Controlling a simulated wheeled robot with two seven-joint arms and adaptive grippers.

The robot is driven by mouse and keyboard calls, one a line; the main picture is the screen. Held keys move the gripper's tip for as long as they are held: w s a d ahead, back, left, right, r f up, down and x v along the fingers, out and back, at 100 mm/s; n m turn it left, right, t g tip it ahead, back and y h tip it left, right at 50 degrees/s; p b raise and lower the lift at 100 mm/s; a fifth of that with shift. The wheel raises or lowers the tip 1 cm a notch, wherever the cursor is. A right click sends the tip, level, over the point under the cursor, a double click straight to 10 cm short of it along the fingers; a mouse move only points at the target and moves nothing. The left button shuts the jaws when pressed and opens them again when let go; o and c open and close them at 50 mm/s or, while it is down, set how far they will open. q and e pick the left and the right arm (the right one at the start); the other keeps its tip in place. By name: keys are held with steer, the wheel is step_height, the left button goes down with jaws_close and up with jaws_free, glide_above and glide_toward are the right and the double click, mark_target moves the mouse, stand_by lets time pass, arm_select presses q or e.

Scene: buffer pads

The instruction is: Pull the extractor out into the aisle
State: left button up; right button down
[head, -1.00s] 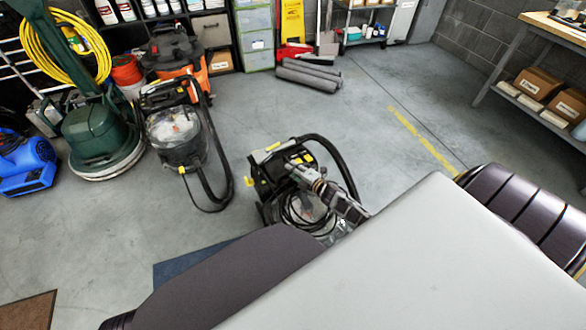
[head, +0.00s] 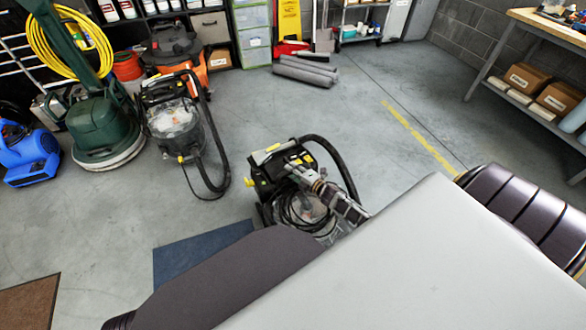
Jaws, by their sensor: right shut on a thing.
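The extractor (head: 268,180) is a black wheeled machine with yellow latches, a clear lower tank and a black hose looping over its right side. It stands upright on the open grey floor in the middle of the head view. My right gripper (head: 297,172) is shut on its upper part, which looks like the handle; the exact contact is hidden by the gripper. My forearm covers part of the tank. My left gripper is not in view.
A similar black vacuum (head: 175,122), a green floor machine (head: 102,135) and a blue blower (head: 30,155) stand left. Grey rolls (head: 303,72) lie behind. A workbench (head: 500,50) is at right. A blue mat (head: 195,252) lies nearby. Floor around the yellow line (head: 422,137) is clear.

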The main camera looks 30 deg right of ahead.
steer(key=c, duration=1.3)
jaws_free()
steer(key=shift+o, duration=0.2)
steer(key=shift+s, duration=0.2)
steer(key=v, duration=1.1)
steer(key=shift+s, duration=0.25)
steer(key=shift+d, duration=0.15)
steer(key=shift+s, duration=0.15)
